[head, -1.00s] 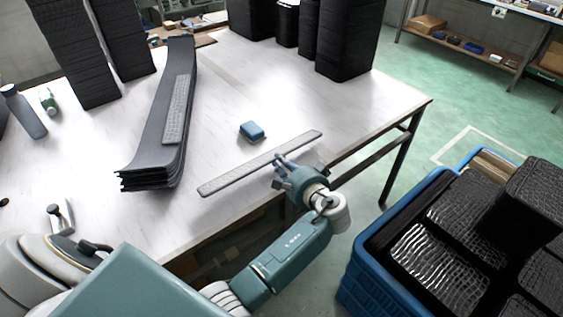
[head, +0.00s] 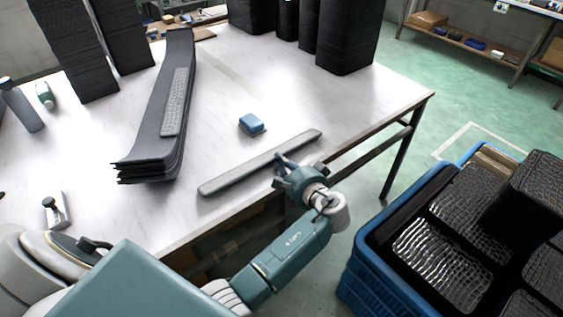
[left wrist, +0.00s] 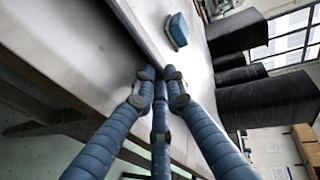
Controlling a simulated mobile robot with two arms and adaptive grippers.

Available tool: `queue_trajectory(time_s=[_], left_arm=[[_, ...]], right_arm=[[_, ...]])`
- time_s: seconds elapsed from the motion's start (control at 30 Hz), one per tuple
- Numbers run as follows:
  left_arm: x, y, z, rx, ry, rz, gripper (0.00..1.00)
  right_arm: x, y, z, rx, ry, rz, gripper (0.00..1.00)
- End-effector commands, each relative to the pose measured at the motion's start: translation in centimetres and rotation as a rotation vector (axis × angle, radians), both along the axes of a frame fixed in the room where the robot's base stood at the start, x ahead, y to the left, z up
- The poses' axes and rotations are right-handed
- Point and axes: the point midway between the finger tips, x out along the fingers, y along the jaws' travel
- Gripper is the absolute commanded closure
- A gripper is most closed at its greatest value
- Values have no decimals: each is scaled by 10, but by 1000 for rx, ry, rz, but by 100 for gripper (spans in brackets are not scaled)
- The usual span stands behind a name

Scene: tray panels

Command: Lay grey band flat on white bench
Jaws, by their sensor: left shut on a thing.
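The grey band (head: 245,168) is a long, thin, speckled strip over the near right side of the white bench (head: 300,92). It runs roughly along the bench's near edge and looks level, close to the top; I cannot tell whether its whole length touches. My left gripper (head: 284,162) is shut on the band's near long edge, right of its middle. In the left wrist view, the blue fingers (left wrist: 161,78) meet at the band's dark edge (left wrist: 140,34). My right gripper is not in view.
A blue block (head: 252,123) lies just beyond the band. A stack of dark curved strips (head: 150,130), with another grey strip (head: 175,100) on top, lies to its left. Tall black stacks stand at the back. A blue crate (head: 350,285) of black pieces stands at right.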

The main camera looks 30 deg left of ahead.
Motion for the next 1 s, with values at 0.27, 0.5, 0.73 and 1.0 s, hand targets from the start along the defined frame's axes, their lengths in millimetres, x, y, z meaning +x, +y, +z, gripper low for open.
queue_trajectory(time_s=[0.27,0.5,0.73,1.0], left_arm=[[0,0,-1,0,0,0,100],[0,0,-1,0,0,0,69],[0,0,-2,0,2,1,67],[-11,-17,3,-4,2,-2,67]], right_arm=[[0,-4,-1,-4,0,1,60],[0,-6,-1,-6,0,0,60],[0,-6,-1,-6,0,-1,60],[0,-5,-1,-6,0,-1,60]])
